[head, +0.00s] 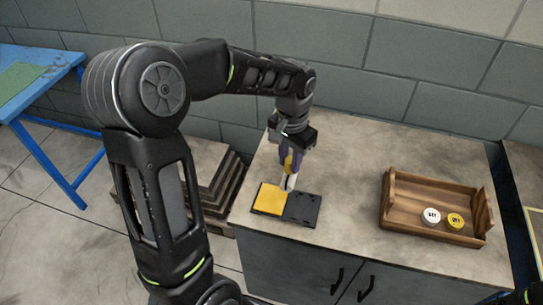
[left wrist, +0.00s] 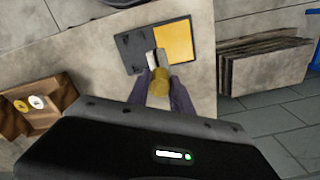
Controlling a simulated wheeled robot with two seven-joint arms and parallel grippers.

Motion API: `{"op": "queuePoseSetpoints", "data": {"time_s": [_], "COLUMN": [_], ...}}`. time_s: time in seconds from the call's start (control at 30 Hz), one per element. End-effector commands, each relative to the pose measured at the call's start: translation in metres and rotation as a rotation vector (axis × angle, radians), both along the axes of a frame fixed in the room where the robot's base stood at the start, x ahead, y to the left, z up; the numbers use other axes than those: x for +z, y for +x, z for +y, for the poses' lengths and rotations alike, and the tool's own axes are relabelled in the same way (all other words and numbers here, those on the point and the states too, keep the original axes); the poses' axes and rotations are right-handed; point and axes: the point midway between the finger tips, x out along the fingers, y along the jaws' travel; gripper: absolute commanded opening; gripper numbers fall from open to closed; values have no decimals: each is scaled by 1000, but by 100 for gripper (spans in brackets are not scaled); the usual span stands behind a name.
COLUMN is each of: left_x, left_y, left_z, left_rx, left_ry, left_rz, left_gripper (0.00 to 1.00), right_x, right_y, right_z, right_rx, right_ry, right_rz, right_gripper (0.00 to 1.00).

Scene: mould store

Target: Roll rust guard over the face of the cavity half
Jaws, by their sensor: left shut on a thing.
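The cavity half (head: 302,207) is a flat dark plate lying on the worktop. The left part of its face is covered in yellow-orange (head: 269,199); the right part is bare dark. In the left wrist view the bare part (left wrist: 131,48) is on the left and the yellow part (left wrist: 173,43) on the right. My left gripper (head: 291,160) is shut on a roller (head: 291,182) with a yellow handle and a pale head. The roller's head (left wrist: 151,60) is over the plate near the edge of the yellow; I cannot tell whether it touches.
A wooden tray (head: 393,218) on the worktop's right holds a white round tin (head: 431,216) and a yellow one (head: 455,221). The worktop (head: 350,150) between plate and tray is clear. A stack of boards (head: 222,185) stands left of the cabinet; a blue table (head: 50,150) is farther left.

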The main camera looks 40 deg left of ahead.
Motion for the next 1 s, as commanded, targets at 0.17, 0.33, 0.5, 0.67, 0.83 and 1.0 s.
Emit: {"op": "queuePoseSetpoints", "data": {"time_s": [0.17,0.33,0.5,0.67,0.83,1.0], "left_x": [11,9,9,5,-8,-26], "left_y": [-34,-38,-38,-37,-37,-38], "left_z": [29,31,31,31,31,31], "left_rx": [-52,-65,-64,-63,-63,-63], "left_ry": [2,3,3,3,3,3], "left_rz": [-1,-1,-1,-1,0,0], "left_gripper": [0,0,0,0,0,0], "right_x": [10,9,9,6,-3,-16], "right_y": [-1,-1,-1,-1,0,2], "right_z": [-1,-1,-1,0,0,1], "right_rx": [-1,-2,-2,-1,0,1], "right_ry": [-2,-3,-3,-3,0,3], "right_rz": [4,4,4,3,0,-5], "right_gripper": [36,36,36,36,36,36]}}
